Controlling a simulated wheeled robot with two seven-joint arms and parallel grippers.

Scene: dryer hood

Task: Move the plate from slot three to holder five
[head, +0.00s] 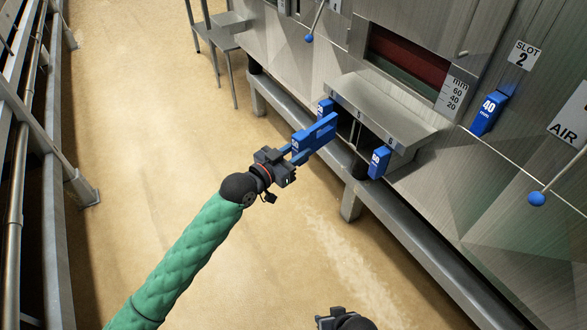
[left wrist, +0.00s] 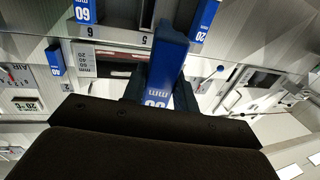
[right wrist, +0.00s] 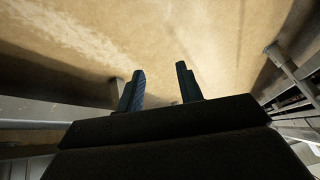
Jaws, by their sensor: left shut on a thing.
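My left gripper (head: 292,157) is shut on a blue plate (head: 320,136), held in front of the steel holder box (head: 385,110). In the left wrist view the same plate (left wrist: 167,58) stands up between the fingers, its number partly hidden. Its far end is close to the opening under label 5 (head: 358,114); I cannot tell whether it is inside. A blue 20 mm plate (left wrist: 205,18) is on one side of that opening and a blue 60 mm plate (head: 379,162) on the other, by label 6. My right gripper (right wrist: 160,88) is open and empty, away from the holders.
A blue 40 mm plate (head: 488,113) sits in the machine wall below the slot 2 label (head: 524,55). Blue-knobbed levers (head: 537,198) stick out from the wall. A steel rail (head: 400,232) runs below the holder. The floor left of it is clear.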

